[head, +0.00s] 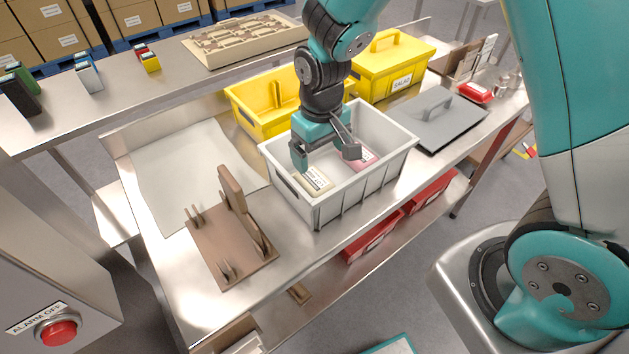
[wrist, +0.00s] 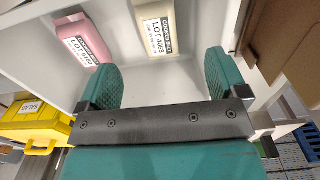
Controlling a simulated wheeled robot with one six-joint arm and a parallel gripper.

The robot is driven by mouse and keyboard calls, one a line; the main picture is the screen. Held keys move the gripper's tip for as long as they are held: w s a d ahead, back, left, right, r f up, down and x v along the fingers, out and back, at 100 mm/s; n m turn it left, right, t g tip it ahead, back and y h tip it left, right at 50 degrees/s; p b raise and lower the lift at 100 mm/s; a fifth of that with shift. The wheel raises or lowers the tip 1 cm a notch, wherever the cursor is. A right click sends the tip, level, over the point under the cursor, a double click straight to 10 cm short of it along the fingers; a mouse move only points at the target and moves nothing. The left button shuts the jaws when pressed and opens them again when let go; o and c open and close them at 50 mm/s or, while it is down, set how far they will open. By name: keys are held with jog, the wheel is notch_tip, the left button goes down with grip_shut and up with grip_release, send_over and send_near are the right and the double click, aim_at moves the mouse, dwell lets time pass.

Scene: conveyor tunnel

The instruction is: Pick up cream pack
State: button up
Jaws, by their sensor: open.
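The cream pack (head: 314,181) lies in the near left part of the white crate (head: 345,199), with a printed label on it. In the wrist view the cream pack (wrist: 157,28), marked LOT 4068, shows beyond the gap between my fingertips and is partly cut off by the top edge. My gripper (head: 327,153) is open and empty, over the crate. Its two teal fingers also show in the wrist view (wrist: 160,72), apart from the cream pack. A pink pack (head: 359,158) lies in the crate to the right; it is at left in the wrist view (wrist: 80,42).
The crate walls stand around both packs. A brown fixture with upright pegs (head: 235,241) stands to the left. A yellow bin (head: 262,110), a closed yellow box (head: 397,68) and a grey lid (head: 438,119) are around the crate.

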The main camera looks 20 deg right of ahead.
aim_at(324, 188)
notch_tip(324, 188, down, 7)
jog(key=shift+p, duration=0.55)
jog(key=f, duration=0.1)
jog(key=f+p, duration=0.1)
jog(key=f, duration=0.1)
jog(key=f+p, duration=0.1)
jog(key=shift+s+d+f, duration=0.2)
jog(key=shift+s+d, duration=0.1)
jog(key=shift+d, duration=0.1)
jog(key=shift+f, duration=0.5)
jog(key=c, duration=1.2)
jog(key=shift+o, duration=0.2)
jog(key=shift+r, duration=0.1)
notch_tip(324, 188, up, 20)
jog(key=b, duration=0.2)
jog(key=shift+b, duration=0.4)
